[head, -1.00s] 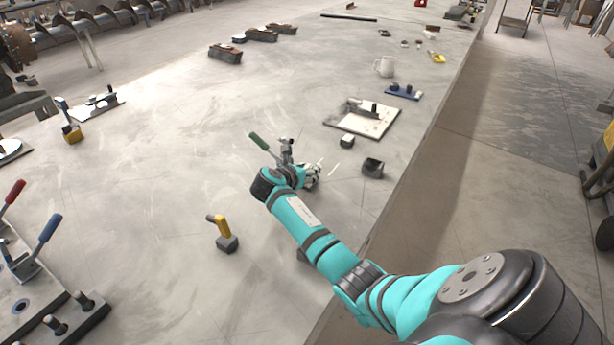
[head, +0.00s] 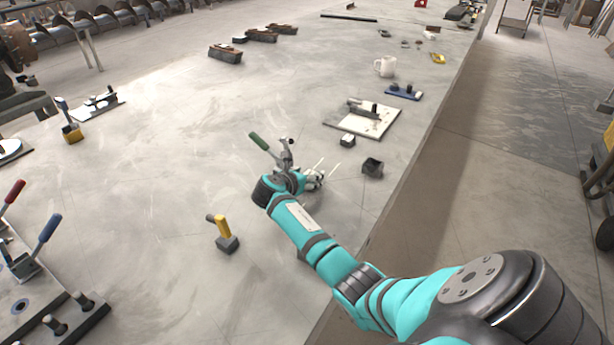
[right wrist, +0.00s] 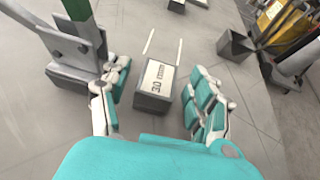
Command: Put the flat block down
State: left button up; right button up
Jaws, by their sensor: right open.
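The flat block (right wrist: 155,85), grey with a pale printed label on top, is between the fingers of my right gripper (right wrist: 159,72) in the right wrist view. It appears to rest on the grey table. The fingers are open, with a visible gap on both sides of the block. Two white strips or lines (right wrist: 165,47) show on the table just beyond it. In the head view my right gripper (head: 312,180) is low over the table, and the block is hidden or too small to make out. My left gripper is not in view.
A green-handled clamp (right wrist: 85,45) stands close to the left of my right gripper. A dark open box (head: 372,167) and a small block (head: 347,140) are nearby. The table's right edge is near.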

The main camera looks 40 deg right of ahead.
jog(key=p+v, duration=0.1)
jog(key=v, duration=1.1)
jog(key=shift+f, duration=0.1)
jog(key=shift+a, duration=0.1)
